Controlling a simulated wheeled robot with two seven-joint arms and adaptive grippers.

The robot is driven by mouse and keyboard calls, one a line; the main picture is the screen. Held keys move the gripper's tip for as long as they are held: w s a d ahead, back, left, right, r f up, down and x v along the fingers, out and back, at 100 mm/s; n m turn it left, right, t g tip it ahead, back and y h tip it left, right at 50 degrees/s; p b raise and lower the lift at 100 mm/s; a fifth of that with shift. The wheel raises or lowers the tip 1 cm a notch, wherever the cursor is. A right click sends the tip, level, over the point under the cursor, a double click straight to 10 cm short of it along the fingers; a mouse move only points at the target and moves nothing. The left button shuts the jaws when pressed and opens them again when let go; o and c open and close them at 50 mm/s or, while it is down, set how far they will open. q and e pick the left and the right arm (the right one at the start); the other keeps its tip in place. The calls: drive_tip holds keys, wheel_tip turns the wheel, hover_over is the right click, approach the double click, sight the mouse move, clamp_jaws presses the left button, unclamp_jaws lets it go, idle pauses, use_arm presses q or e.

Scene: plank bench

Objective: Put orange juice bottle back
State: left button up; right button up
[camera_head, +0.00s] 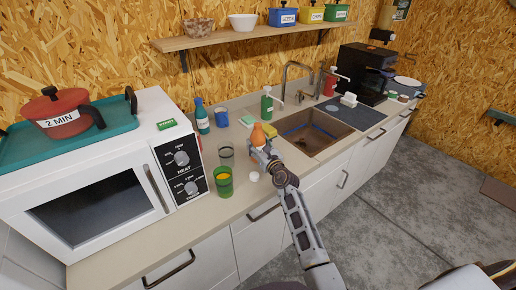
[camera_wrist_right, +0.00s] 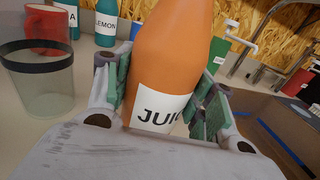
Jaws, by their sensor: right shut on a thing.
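The orange juice bottle (camera_head: 258,134) stands upright at the counter's near side, left of the sink. My right gripper (camera_head: 264,152) is shut around its lower body. In the right wrist view the orange bottle (camera_wrist_right: 178,45) with its white "JUIC" label sits between the green-padded fingers of the gripper (camera_wrist_right: 165,110). The bottle's base is hidden by the gripper, so I cannot tell whether it touches the counter. A green cup (camera_head: 224,188) with orange contents stands left of the gripper. A small white lid-like disc (camera_head: 254,177) lies on the counter near it. My left gripper is out of view.
A clear glass (camera_head: 227,155) stands behind the green cup. A white microwave (camera_head: 95,190) fills the left. The sink (camera_head: 312,132) lies right, with faucets. A shelf (camera_head: 225,40) hangs above.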

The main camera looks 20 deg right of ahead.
drive_tip(key=shift+f, duration=0.15)
idle(0.4)
drive_tip(key=o, duration=1.4)
drive_tip(key=shift+c, duration=0.2)
drive_tip(key=shift+s+d, duration=0.3)
drive_tip(key=shift+s, duration=1.7)
drive_tip(key=shift+s+d, duration=0.3)
drive_tip(key=shift+s, duration=1.65)
drive_tip(key=shift+s+d, duration=0.3)
drive_tip(key=shift+s, duration=1.7)
